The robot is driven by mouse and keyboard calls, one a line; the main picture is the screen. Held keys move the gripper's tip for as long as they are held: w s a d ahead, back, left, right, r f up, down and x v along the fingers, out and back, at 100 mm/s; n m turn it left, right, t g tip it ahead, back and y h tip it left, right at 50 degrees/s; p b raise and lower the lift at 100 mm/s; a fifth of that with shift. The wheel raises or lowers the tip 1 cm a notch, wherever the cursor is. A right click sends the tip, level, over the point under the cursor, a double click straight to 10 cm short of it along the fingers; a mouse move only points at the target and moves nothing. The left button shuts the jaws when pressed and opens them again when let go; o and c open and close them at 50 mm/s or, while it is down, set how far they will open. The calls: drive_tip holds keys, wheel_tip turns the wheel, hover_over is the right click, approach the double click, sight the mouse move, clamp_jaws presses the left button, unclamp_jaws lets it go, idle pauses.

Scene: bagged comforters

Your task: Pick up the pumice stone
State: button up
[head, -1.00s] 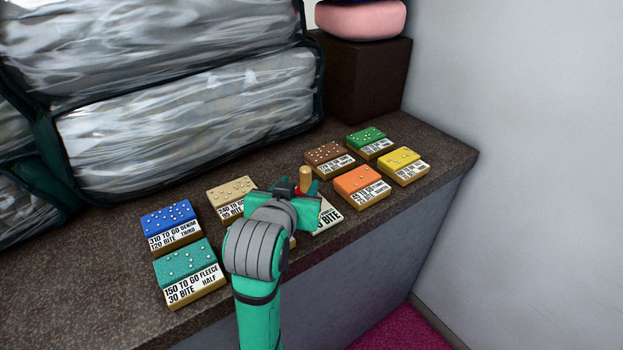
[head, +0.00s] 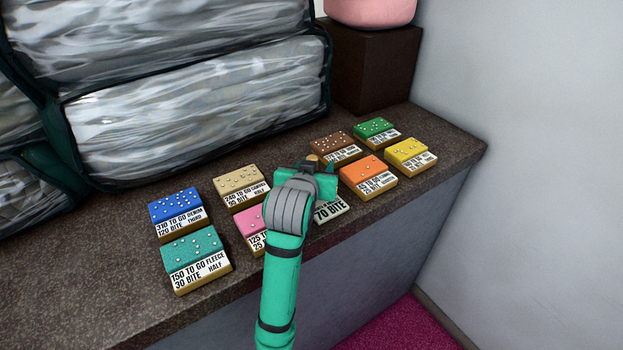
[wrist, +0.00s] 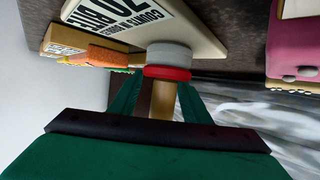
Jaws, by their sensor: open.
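The item I take to be the pumice stone is a grey round head (wrist: 169,54) with a red band and a wooden handle (wrist: 163,100). It stands on a cream block with a printed label (wrist: 150,22). In the head view only the handle's top (head: 312,158) shows, beyond my gripper (head: 322,167); the grey head is hidden there. In the wrist view my gripper (wrist: 161,86) is open. Its teal fingers lie on either side of the handle, near the red band. I cannot tell whether either finger touches it.
Blocks with labels stand close around: pink (head: 250,221) at left, orange (head: 365,168) at right, brown (head: 334,143) behind. Bagged comforters (head: 200,108) and a dark box (head: 373,65) fill the back. The counter's front edge is near.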

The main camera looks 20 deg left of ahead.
drive_tip(key=shift+s+a, duration=0.1)
drive_tip(key=shift+a, duration=0.05)
clamp_jaws()
drive_tip(key=shift+a, duration=0.1)
drive_tip(key=shift+r, duration=0.1)
drive_tip(key=shift+r, duration=0.45)
wheel_tip(320, 180, up, 3)
drive_tip(key=shift+f, duration=0.15)
drive_tip(key=s+a+r, duration=0.1)
drive_tip(key=s+r, duration=0.8)
drive_tip(key=s, duration=0.4)
drive_tip(key=shift+s+a+r, duration=0.2)
drive_tip(key=shift+s+a, duration=0.15)
drive_tip(key=shift+s, duration=0.05)
